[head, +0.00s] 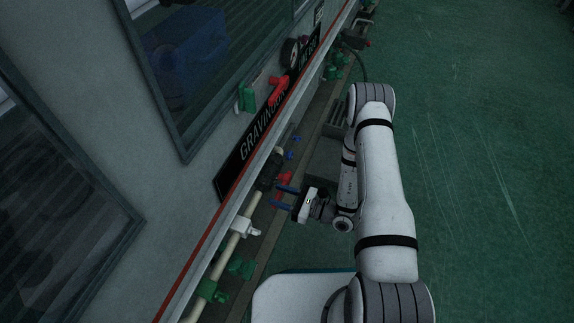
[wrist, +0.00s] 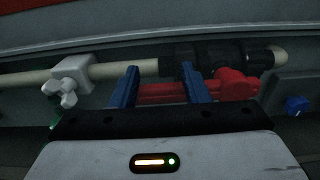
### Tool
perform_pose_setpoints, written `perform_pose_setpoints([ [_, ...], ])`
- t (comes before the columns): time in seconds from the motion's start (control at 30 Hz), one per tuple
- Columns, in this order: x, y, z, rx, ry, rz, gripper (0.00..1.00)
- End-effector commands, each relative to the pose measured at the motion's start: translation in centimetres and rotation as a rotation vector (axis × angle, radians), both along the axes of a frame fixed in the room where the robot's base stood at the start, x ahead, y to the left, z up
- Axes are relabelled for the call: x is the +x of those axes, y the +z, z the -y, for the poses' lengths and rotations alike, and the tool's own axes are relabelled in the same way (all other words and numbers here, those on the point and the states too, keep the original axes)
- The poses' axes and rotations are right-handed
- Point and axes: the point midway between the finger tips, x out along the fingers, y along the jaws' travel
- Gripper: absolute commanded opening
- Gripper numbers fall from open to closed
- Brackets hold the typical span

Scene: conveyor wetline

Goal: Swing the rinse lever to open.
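A red lever (wrist: 236,86) sits by a black valve body (wrist: 212,66) on the pale pipe in the wrist view; no label on it can be read. Its red arm lies roughly along the pipe and reaches left behind my fingers. In the head view the red lever (head: 285,180) shows just past my fingertips. My gripper (head: 283,196) has its two blue fingers spread apart. In the wrist view my gripper (wrist: 161,80) spans part of the lever's arm, with red showing between the fingers. I cannot tell whether they touch it.
A white clamp with a knob (wrist: 72,78) is on the pipe to the left. A blue knob (wrist: 297,104) is at the right. A red-edged ledge (head: 225,224) and a grey wall run along the left. The green floor (head: 490,150) is clear at the right.

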Motion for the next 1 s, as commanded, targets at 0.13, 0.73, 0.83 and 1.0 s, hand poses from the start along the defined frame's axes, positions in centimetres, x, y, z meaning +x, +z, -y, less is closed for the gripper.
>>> perform_pose_setpoints([
  [0.13,-0.2,-0.6,0.2,-0.012,-0.003,-0.011,0.43],
  [0.73,-2.2,-0.3,5.7,-0.008,-0.005,-0.005,0.43],
  [0.83,-2.5,-0.3,6.3,-0.008,-0.002,-0.004,0.43],
  [1.0,-2.6,-0.2,6.6,-0.007,0.000,-0.003,0.43],
])
